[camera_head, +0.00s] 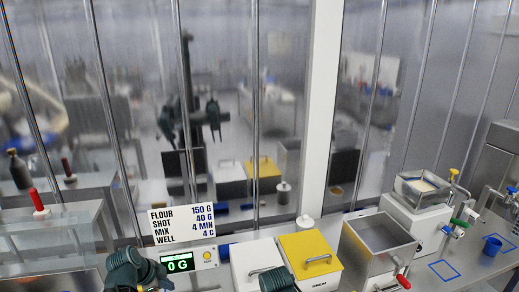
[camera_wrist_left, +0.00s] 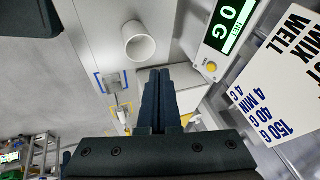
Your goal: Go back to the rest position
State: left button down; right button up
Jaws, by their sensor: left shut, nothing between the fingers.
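My left gripper (camera_wrist_left: 159,80) is shut and empty in the left wrist view, its two dark fingers side by side. In the head view a dark green part of my left arm shows at the bottom, in front of the scale display; I cannot make out its fingers there. Another dark green part of my arms shows at the bottom edge, before the yellow-lidded box. No fingers of my right gripper can be made out.
The scale display (camera_head: 178,263) reads 0 G, under a recipe sign (camera_head: 183,223). A white cup (camera_wrist_left: 139,44) stands near the left fingers.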

pick_arm(q)
jog(key=s+d+f+n+g+y+b, duration=0.1)
jog(key=s+d+f+n+b, duration=0.2)
jog(key=d, duration=0.4)
jog(key=s+d+f+n+g+y+b, duration=0.1)
jog(key=s+d+f+n+g+b, duration=0.1)
jog(key=s+d+f+b, duration=0.4)
jog(key=s+d+f+n+g+y+b, duration=0.2)
jog(key=s+d+f+n+b, duration=0.2)
jog(key=d+f, duration=0.3)
jog(key=shift+s+d+f+n, duration=0.15)
jog(key=shift+s+d+n, duration=0.4)
jog(key=shift+d, duration=0.65)
